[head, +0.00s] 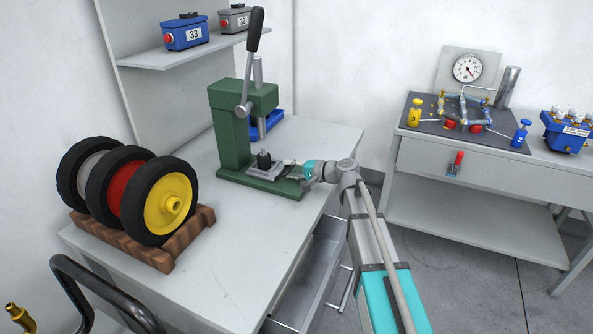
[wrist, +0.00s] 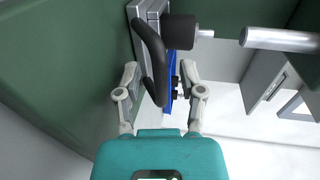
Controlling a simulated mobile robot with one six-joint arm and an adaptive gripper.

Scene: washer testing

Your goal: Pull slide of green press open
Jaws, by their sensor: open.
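The green press (head: 230,130) stands on the left bench, its long lever upright. Its grey slide plate (head: 265,172) lies on the green base with a black cylindrical piece (head: 264,159) on top. In the wrist view the slide (wrist: 145,12) is at the top, with the dark cylinder (wrist: 180,32) beside it. A black curved handle (wrist: 152,62) at the slide's near end reaches between my fingers. My gripper (wrist: 162,72) is open, one finger on each side of the handle, with visible gaps. In the head view my gripper (head: 291,164) is at the slide's right end.
The press's metal ram (wrist: 280,39) hangs near the dark cylinder. A wheel rack (head: 160,250) with three wheels stands at the bench's front left. A drawer (head: 315,265) below the bench is open near my arm.

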